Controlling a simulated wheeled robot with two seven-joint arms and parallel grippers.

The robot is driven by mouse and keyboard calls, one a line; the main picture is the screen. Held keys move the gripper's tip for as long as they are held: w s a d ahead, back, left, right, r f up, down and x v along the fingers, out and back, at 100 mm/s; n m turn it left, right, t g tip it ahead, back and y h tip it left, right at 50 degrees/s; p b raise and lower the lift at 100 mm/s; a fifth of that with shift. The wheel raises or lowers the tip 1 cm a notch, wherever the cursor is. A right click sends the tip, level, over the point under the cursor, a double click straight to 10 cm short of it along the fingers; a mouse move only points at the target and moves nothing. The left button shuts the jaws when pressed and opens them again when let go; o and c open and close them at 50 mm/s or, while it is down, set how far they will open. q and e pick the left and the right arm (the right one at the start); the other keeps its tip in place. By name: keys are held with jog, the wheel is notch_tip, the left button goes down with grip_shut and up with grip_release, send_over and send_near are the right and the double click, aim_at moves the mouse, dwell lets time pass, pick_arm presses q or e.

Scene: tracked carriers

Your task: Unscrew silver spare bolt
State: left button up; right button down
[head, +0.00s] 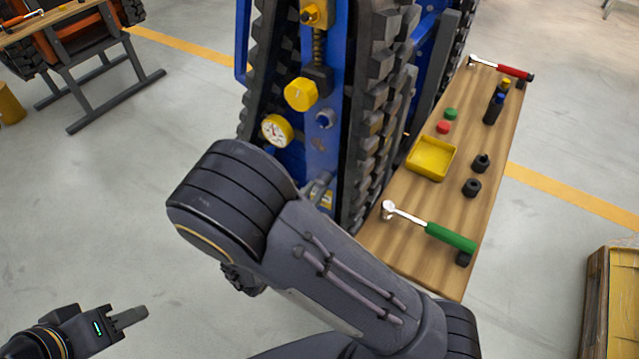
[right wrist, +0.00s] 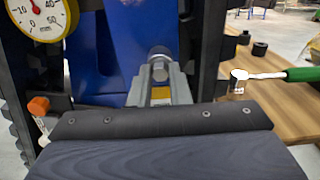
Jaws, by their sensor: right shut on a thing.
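The silver bolt (right wrist: 160,72) shows in the right wrist view, its head facing me on the blue face of the tracked carrier (right wrist: 103,62). My right gripper (right wrist: 159,84) is shut on the bolt, with a grey finger on each side. In the head view my own arm hides most of this gripper, and only its finger area (head: 321,188) shows low on the carrier's blue panel. My left gripper (head: 130,317) is at the lower left, over bare floor and away from the carrier. Its finger spacing is unclear.
A yellow knob (head: 300,94) and a gauge (head: 277,130) are above the bolt. Black tracks (head: 373,130) flank the panel. The wooden bench (head: 400,258) at right holds a green-handled tool (head: 450,237), a yellow tray (head: 431,158) and black sockets.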

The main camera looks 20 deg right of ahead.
jog(key=r+n+p, duration=0.1)
jog(key=n+p, duration=0.1)
jog(key=p, duration=0.1)
jog(key=n+p, duration=0.5)
jog(key=n, duration=0.1)
jog(key=shift+f, duration=0.2)
jog(key=shift+f+n, duration=0.15)
jog(key=shift+n, duration=0.45)
jog(key=shift+f+n, duration=0.15)
jog(key=shift+n, duration=0.15)
jog(key=shift+p, duration=0.4)
jog(key=n+p, duration=0.1)
jog(key=n, duration=0.1)
jog(key=n+p, duration=0.1)
jog(key=shift+r+n, duration=0.3)
jog(key=shift+n, duration=0.1)
jog(key=n+p, duration=0.2)
jog(key=n, duration=0.1)
jog(key=shift+f+n, duration=0.1)
jog(key=shift+n, duration=0.2)
jog(key=shift+f+n, duration=0.2)
jog(key=shift+n, duration=1)
